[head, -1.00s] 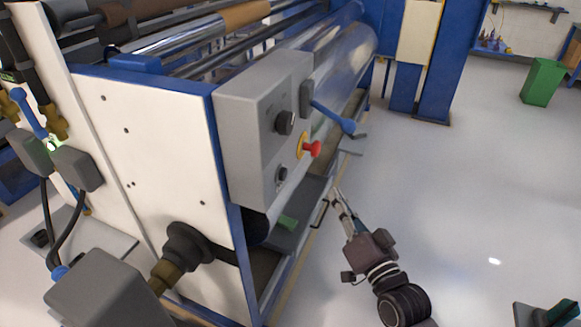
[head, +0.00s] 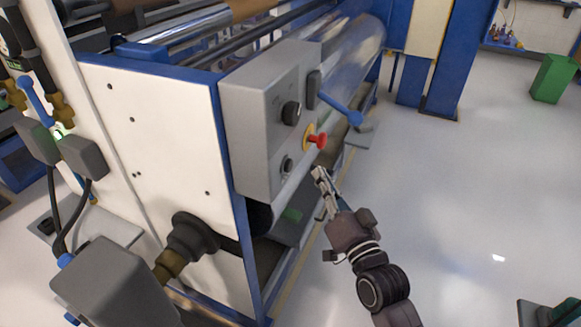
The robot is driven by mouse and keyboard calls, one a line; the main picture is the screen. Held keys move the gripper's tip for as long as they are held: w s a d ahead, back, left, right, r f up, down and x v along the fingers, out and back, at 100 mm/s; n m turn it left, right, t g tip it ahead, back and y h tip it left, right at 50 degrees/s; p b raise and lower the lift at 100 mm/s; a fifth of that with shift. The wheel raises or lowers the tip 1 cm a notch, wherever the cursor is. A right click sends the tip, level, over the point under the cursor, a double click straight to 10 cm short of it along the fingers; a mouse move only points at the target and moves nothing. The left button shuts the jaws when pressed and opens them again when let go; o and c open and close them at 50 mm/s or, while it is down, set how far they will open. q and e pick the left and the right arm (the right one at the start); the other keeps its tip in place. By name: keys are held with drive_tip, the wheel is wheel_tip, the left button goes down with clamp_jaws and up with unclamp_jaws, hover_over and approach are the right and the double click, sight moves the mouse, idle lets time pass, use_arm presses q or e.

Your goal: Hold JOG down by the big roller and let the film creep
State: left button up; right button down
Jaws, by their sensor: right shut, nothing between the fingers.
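A grey control box (head: 265,125) is fixed to the end of the machine. On it are a black knob (head: 291,113), a red mushroom button on a yellow collar (head: 320,141) and a small dark round control (head: 287,165) below; their labels are too small to read. The big roller (head: 355,55), shiny and film-covered, runs behind the box. My right gripper (head: 319,174) is shut and empty, just right of the small lower control and below the red button, seemingly apart from the box. My left gripper is out of view.
A blue-handled lever (head: 340,105) juts from the box's right side above my right gripper. A grey motor housing (head: 115,285) stands at the lower left. Open floor (head: 470,200) lies to the right, with a green bin (head: 552,78) far off.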

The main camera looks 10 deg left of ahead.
drive_tip(key=shift+w+a, duration=0.2)
drive_tip(key=shift+a, duration=0.45)
drive_tip(key=shift+w+a, duration=0.25)
drive_tip(key=shift+a, duration=0.4)
drive_tip(key=shift+w+a, duration=0.2)
drive_tip(key=shift+a, duration=0.45)
drive_tip(key=shift+w+a, duration=0.1)
drive_tip(key=shift+a, duration=0.3)
drive_tip(key=shift+w+a+p, duration=0.15)
drive_tip(key=shift+a+p, duration=0.2)
drive_tip(key=shift+a, duration=0.1)
idle(3.1)
drive_tip(key=shift+d, duration=0.1)
drive_tip(key=shift+s+d+p, duration=0.3)
drive_tip(key=shift+d, duration=0.45)
drive_tip(key=shift+s+d+p, duration=0.2)
drive_tip(key=shift+s+d, duration=0.05)
drive_tip(key=shift+d, duration=0.55)
drive_tip(key=shift+s+d+p, duration=0.15)
drive_tip(key=shift+s+d, duration=0.1)
drive_tip(key=shift+d, duration=0.55)
drive_tip(key=shift+s+d+p, duration=0.2)
drive_tip(key=shift+s+d, duration=0.05)
drive_tip(key=shift+d, duration=0.55)
